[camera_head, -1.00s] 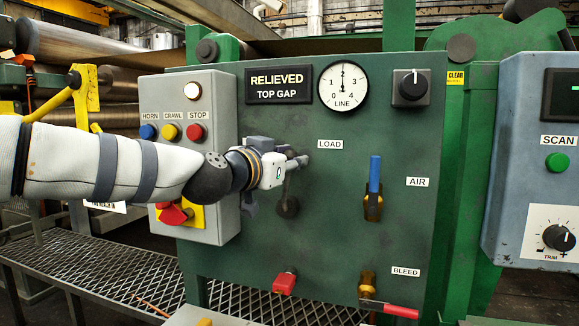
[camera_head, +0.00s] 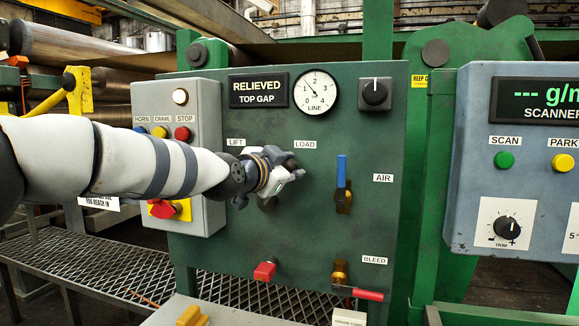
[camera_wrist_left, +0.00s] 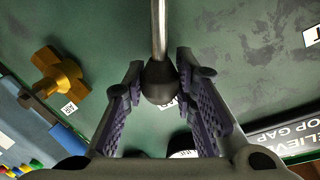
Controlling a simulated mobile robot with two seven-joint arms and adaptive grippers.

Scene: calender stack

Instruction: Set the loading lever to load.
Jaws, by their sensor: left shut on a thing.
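The loading lever's round hub (camera_head: 267,204) shows on the green panel, below and between the LIFT label (camera_head: 236,142) and the LOAD label (camera_head: 305,145). My left gripper (camera_head: 297,172) is just below the LOAD label and hides the lever's upper end in the head view. In the left wrist view, the lever's steel rod (camera_wrist_left: 160,30) ends in a black knob (camera_wrist_left: 158,82). The knob sits between the two fingers of the left gripper (camera_wrist_left: 163,100), which is shut on it. The lever leans right of its hub, toward LOAD. My right gripper is not in view.
A blue-handled AIR valve (camera_head: 342,175) stands right of the gripper. A red-handled BLEED valve (camera_head: 340,275) and a red knob (camera_head: 264,271) are lower down. A grey button box (camera_head: 205,215) lies behind my left arm. The line gauge (camera_head: 315,91) is above.

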